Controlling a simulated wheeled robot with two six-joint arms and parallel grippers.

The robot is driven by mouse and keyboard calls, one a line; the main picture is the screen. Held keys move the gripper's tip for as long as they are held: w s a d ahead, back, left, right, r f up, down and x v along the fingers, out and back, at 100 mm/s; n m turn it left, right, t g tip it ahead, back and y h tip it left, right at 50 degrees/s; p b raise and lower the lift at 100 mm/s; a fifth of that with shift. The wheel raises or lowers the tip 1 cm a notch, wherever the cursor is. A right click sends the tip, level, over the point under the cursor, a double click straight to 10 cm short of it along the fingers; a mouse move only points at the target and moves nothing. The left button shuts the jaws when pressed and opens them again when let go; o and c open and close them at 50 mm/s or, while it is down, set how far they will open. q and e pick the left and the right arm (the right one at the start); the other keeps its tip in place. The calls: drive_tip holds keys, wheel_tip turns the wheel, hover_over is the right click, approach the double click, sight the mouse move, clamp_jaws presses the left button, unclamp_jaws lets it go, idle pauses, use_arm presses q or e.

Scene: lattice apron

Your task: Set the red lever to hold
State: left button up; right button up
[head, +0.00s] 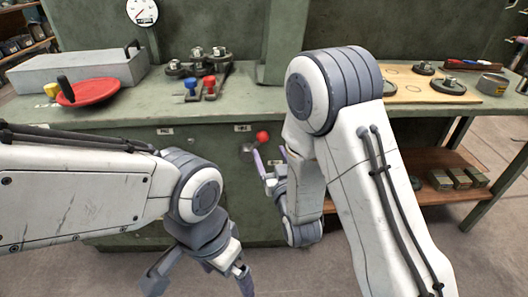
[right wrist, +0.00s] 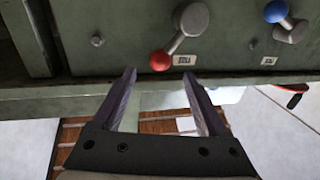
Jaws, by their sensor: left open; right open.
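The red lever, a red ball (head: 263,136) on a grey metal arm, is on the front panel of the green bench. In the head view its ball is up and right of its pivot. My right gripper (head: 269,165) is just below the ball in the head view. My left gripper (head: 200,284) is open, empty and low.
A blue-knobbed lever (right wrist: 276,12) is beside the red one in the right wrist view; my left arm seems to hide it in the head view. The bench top (head: 120,117) holds a red disc (head: 90,92), small red and blue-handled parts and a wooden board (head: 400,90).

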sight(264, 141)
drive_tip(key=shift+w+a+f+b, duration=0.1)
drive_tip(key=shift+w+b, duration=0.25)
drive_tip(key=shift+b, duration=0.9)
drive_tip(key=shift+w+a+f+b, duration=0.1)
drive_tip(key=shift+w+b, duration=0.25)
drive_tip(key=shift+b, duration=0.85)
drive_tip(key=shift+w+a+r, duration=0.1)
drive_tip(key=shift+w+a, duration=0.05)
drive_tip(key=shift+w, duration=0.7)
drive_tip(key=shift+w+a+r, duration=0.1)
drive_tip(key=shift+w+a, duration=0.05)
drive_tip(key=shift+w, duration=0.75)
drive_tip(key=shift+w+a+r, duration=0.1)
drive_tip(key=shift+w+a, duration=0.05)
drive_tip(key=shift+w, duration=0.7)
drive_tip(key=shift+c, duration=0.3)
clamp_jaws()
